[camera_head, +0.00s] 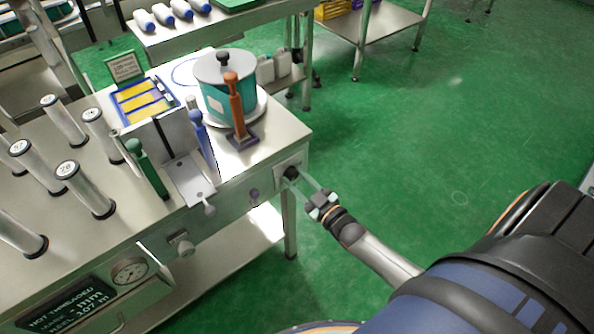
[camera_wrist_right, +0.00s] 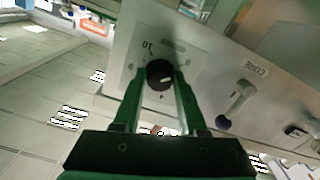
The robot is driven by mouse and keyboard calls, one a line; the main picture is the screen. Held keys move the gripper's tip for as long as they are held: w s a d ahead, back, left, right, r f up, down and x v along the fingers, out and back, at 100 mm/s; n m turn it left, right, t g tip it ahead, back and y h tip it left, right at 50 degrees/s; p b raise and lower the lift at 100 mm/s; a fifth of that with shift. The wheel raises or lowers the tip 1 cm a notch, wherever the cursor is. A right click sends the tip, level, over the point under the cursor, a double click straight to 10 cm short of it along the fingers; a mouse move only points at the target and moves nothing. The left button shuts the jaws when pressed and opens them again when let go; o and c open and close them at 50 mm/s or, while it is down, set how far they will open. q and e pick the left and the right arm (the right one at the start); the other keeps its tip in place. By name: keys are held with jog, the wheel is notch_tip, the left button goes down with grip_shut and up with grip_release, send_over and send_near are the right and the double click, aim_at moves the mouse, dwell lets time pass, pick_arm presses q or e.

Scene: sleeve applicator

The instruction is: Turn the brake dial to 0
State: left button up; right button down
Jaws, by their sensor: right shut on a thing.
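The brake dial (camera_wrist_right: 160,74) is a round black knob with a pale pointer mark, on a light plate on the machine's front panel. The printed number 10 shows at its upper left; the other marks are too small to read. In the head view the dial (camera_head: 291,172) is at the right end of the front panel. My right gripper (camera_wrist_right: 161,82) is shut on the dial, one finger on each side; it also shows in the head view (camera_head: 304,183). My left gripper is not in view.
The machine's steel table (camera_head: 282,134) carries a teal spool (camera_head: 214,100), a brown-handled lever (camera_head: 235,100) and several upright rollers. A knob (camera_head: 253,195) sits left of the dial on the panel. Green floor (camera_head: 440,110) is clear on the right.

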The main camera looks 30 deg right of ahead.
jog(key=shift+n, duration=0.3)
jog(key=c, duration=0.9)
grip_release()
jog(key=o, duration=0.5)
jog(key=shift+c, duration=0.2)
jog(key=s, duration=1.2)
jog(key=shift+s+d+p, duration=0.25)
jog(key=shift+d+p, duration=0.15)
jog(key=shift+d, duration=0.05)
jog(key=s+a+m+g+p, duration=0.1)
jog(key=s+a+g+p, duration=0.2)
jog(key=a, duration=0.4)
jog(key=s+a+r+m+g+p, duration=0.1)
jog(key=s+a+m+g+p, duration=0.1)
jog(key=s+a+g+p, duration=0.1)
jog(key=s+a+g, duration=0.1)
jog(key=a+g, duration=0.1)
jog(key=a, duration=0.1)
jog(key=shift+a+r+g+y+p, duration=0.15)
jog(key=shift+a+g+y+p, duration=0.25)
